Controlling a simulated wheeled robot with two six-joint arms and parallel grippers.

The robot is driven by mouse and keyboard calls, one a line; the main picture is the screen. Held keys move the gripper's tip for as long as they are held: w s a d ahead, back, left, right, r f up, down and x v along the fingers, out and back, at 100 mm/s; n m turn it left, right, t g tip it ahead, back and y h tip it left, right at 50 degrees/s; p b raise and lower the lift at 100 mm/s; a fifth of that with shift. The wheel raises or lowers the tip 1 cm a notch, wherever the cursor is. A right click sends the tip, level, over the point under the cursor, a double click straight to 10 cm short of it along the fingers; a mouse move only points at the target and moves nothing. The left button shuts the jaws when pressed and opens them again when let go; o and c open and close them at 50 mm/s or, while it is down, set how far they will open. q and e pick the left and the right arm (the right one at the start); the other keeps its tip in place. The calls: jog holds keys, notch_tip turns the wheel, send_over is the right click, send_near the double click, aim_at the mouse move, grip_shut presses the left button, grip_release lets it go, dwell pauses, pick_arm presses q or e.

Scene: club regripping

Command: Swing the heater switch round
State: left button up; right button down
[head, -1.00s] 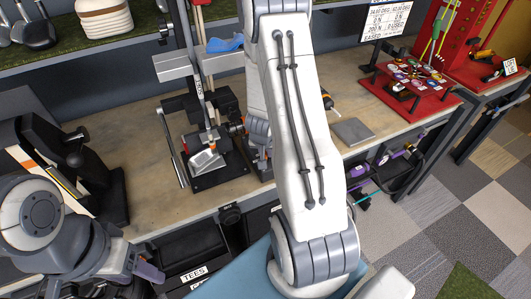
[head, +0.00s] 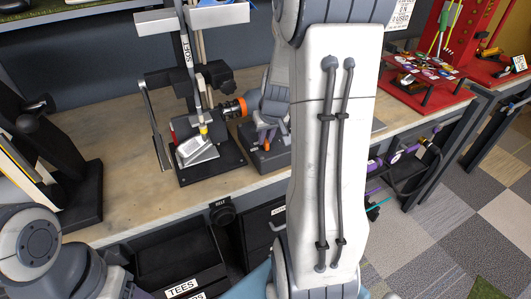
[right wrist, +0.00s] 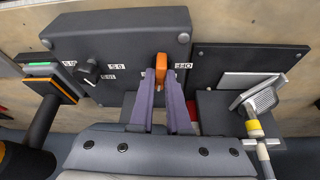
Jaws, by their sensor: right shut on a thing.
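The heater switch is an orange lever (right wrist: 161,66) on a dark grey box (right wrist: 115,45) with white labels, one reading OFF, right of the lever. In the right wrist view the lever points up the picture, between the labels. My right gripper (right wrist: 162,90) is shut on the lever, one finger on each side. In the head view the right gripper (head: 267,135) is over the box (head: 265,157), with the orange lever (head: 267,145) just visible at its tips. My left arm is at the lower left of the head view; its fingers are mostly cut off.
A club head (head: 197,151) is held in a stand on a black base, left of the box; it also shows in the wrist view (right wrist: 262,98). A black knob (right wrist: 88,70) sits on the box's left part. An orange-ended tool (head: 234,108) is close behind.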

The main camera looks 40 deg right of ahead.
jog(key=shift+d+f+n+y+b, duration=0.15)
jog(key=shift+n+y+b, duration=0.45)
jog(key=shift+n+b, duration=1.7)
jog(key=shift+r+n+y+b, duration=0.2)
jog(key=shift+n+y+b, duration=0.15)
jog(key=shift+b, duration=0.95)
jog(key=c, duration=0.9)
grip_release()
jog(key=v, duration=1)
jog(key=shift+s+d+r, duration=0.1)
jog(key=shift+s+r, duration=0.1)
jog(key=shift+s, duration=0.05)
